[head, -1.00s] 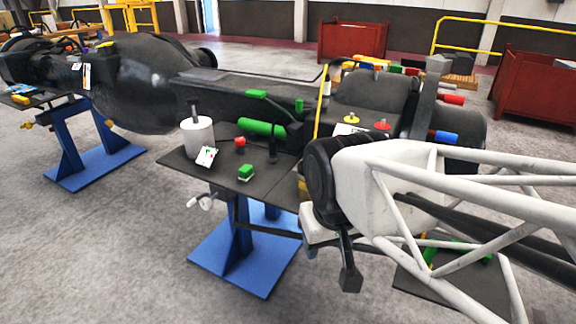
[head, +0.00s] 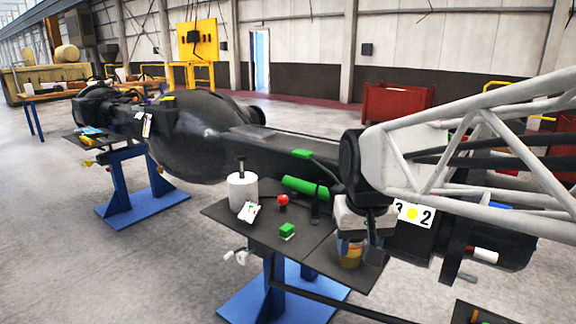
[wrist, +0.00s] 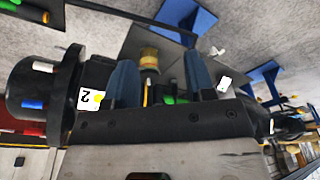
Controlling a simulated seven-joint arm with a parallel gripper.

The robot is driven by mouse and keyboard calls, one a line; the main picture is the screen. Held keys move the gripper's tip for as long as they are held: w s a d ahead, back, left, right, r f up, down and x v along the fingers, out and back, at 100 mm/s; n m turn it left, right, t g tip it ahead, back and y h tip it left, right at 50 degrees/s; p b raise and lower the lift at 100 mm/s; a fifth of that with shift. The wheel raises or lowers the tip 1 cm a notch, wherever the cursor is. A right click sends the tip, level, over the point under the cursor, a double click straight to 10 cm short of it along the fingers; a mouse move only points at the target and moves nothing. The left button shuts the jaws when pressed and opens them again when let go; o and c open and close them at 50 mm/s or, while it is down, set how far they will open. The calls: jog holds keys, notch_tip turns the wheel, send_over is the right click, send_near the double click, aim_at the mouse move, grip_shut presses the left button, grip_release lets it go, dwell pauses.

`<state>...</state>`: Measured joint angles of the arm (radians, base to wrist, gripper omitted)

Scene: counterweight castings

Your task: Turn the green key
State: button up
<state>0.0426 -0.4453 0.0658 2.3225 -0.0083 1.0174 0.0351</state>
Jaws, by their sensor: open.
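Several green pieces show, and I cannot tell which is the green key. A green cylinder (head: 305,187) lies against the dark machine, a small green block (head: 287,230) sits on the dark shelf (head: 250,216), and a flat green piece (head: 318,155) is on the beam above. My gripper shows in the wrist view (wrist: 160,78) with two bluish fingers apart and nothing between them touching. In the head view its wrist housing is right of the green cylinder, over the shelf's right part; its fingertips are not clear there. Green parts (wrist: 168,98) show beyond the fingers.
A white cylinder (head: 242,190), a red knob (head: 283,200) and a white card (head: 248,212) are on the shelf. A yellow-tan cylinder (head: 350,254) is below my wrist. A numbered card (head: 412,213) is right of it. Blue stands (head: 280,298) hold the machine; open floor lies in front.

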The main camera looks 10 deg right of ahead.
jog(key=w+d+r, duration=0.1)
jog(key=w+d, duration=0.3)
jog(key=w, duration=0.9)
jog(key=w+d+r+m+g, duration=0.1)
jog(key=w+d+r, duration=0.1)
jog(key=w, duration=1.2)
jog(key=w+d+r+m+g, duration=0.1)
jog(key=w+d, duration=0.4)
jog(key=w, duration=0.9)
jog(key=shift+d+r, duration=0.3)
jog(key=shift+r, duration=0.4)
jog(key=shift+w+d, duration=0.15)
jog(key=shift+w, duration=0.15)
jog(key=shift+f, duration=0.15)
jog(key=shift+f, duration=3.85)
grip_shut()
